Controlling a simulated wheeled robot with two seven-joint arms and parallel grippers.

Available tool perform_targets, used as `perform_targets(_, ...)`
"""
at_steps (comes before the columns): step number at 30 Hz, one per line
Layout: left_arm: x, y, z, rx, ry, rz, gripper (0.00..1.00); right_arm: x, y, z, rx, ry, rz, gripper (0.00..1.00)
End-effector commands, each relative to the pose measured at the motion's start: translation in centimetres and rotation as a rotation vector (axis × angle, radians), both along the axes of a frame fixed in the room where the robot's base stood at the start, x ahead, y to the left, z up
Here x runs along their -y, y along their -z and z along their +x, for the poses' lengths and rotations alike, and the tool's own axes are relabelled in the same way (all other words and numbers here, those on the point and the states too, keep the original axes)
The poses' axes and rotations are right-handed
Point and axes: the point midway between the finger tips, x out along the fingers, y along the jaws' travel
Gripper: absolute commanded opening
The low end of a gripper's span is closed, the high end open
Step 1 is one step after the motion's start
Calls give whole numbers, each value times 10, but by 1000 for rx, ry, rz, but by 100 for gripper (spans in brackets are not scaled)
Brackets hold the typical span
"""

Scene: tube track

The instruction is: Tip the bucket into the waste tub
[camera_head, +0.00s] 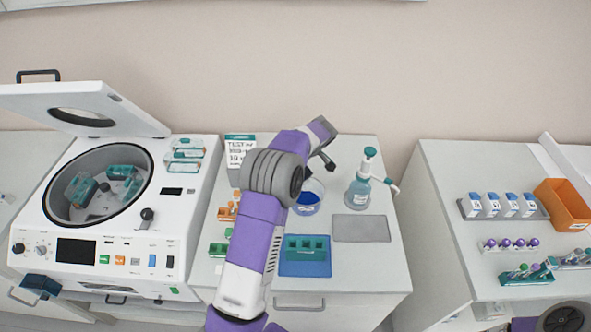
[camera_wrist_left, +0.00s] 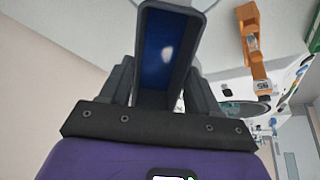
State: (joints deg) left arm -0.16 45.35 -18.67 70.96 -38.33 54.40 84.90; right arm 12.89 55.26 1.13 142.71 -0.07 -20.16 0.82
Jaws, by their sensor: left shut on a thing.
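My left gripper (camera_head: 320,163) is above the back of the middle bench, mostly hidden behind its own wrist in the head view. In the left wrist view its fingers (camera_wrist_left: 158,85) are shut on a dark grey, box-shaped bucket (camera_wrist_left: 144,8) with a blue inside. The head view shows little of the bucket, so I cannot tell its tilt there. The waste tub appears to be the round white tub with blue inside (camera_head: 308,200), just below the gripper in the picture and partly covered by my arm. My right gripper is out of view.
The open centrifuge (camera_head: 100,185) stands left with teal buckets in its rotor. A spray bottle (camera_head: 361,180) and grey mat (camera_head: 361,228) are right of the tub. A blue mat (camera_head: 304,268) with a green rack lies in front. Racks and an orange bin (camera_head: 563,205) fill the right bench.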

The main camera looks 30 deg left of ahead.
Motion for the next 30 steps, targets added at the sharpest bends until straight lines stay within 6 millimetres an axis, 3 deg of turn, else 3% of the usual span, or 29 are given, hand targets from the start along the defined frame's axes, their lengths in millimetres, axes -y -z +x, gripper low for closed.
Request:
perform_targets(1,3,5,0,7,5,35,32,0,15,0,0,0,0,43)
perform_targets(17,21,6,-3,96,5,427,32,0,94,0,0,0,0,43)
perform_targets(25,40,11,-8,170,5,761,32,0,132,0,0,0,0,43)
perform_targets(30,42,13,-9,185,0,816,32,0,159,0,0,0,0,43)
